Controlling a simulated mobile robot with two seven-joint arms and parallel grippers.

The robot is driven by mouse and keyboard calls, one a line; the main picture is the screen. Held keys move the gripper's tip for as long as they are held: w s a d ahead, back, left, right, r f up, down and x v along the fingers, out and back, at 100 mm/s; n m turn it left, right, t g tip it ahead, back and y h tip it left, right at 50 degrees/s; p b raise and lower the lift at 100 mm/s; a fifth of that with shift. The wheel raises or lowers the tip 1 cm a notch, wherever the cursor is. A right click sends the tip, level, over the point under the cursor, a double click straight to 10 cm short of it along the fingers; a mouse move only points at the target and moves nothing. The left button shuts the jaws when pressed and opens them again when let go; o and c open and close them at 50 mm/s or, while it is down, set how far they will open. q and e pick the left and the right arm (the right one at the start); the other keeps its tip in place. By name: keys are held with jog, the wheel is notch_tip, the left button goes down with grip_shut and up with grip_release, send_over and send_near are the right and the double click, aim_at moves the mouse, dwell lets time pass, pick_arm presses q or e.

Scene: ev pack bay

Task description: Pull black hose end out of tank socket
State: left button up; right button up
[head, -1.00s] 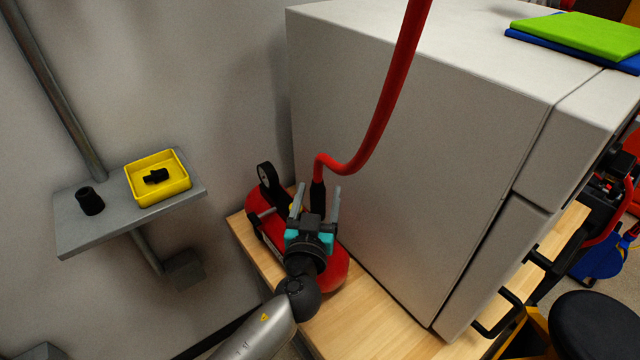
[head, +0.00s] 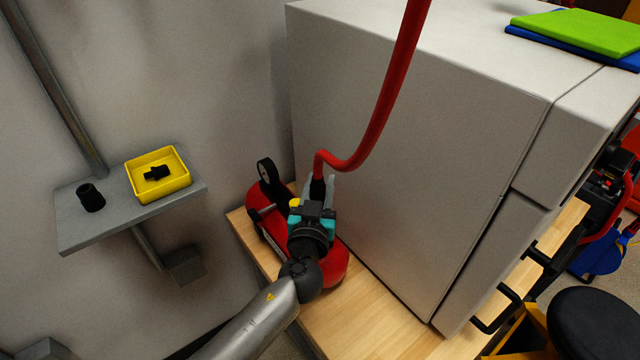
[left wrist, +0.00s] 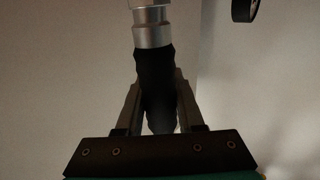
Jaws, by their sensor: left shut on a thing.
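The red hose (head: 385,95) comes down from the top of the head view, bends and ends in a black hose end (head: 317,188). My left gripper (head: 318,190) is shut on the black hose end, above the red tank (head: 334,266) on the wooden bench. In the left wrist view the black hose end (left wrist: 153,75) lies between the two fingers, against a silver fitting (left wrist: 152,28). I cannot tell whether this fitting belongs to the socket. My gripper hides the socket in the head view. My right gripper is not in view.
A large grey cabinet (head: 410,160) stands close to the right of the tank. A round gauge (head: 266,171) sticks up at the tank's back left. A grey wall shelf (head: 88,228) at left holds a yellow tray (head: 163,196) with a black fitting (head: 157,173) and a black cap (head: 90,197).

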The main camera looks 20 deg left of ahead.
aim_at(319, 177)
pick_arm(q)
grip_shut()
jog(key=shift+r, duration=0.4)
jog(key=shift+r+p, duration=0.35)
jog(key=shift+p, duration=0.05)
jog(key=shift+r+p, duration=0.7)
jog(key=shift+r, duration=0.35)
dwell(0.4)
jog(key=shift+r+p, duration=1.85)
jog(key=shift+r, duration=0.65)
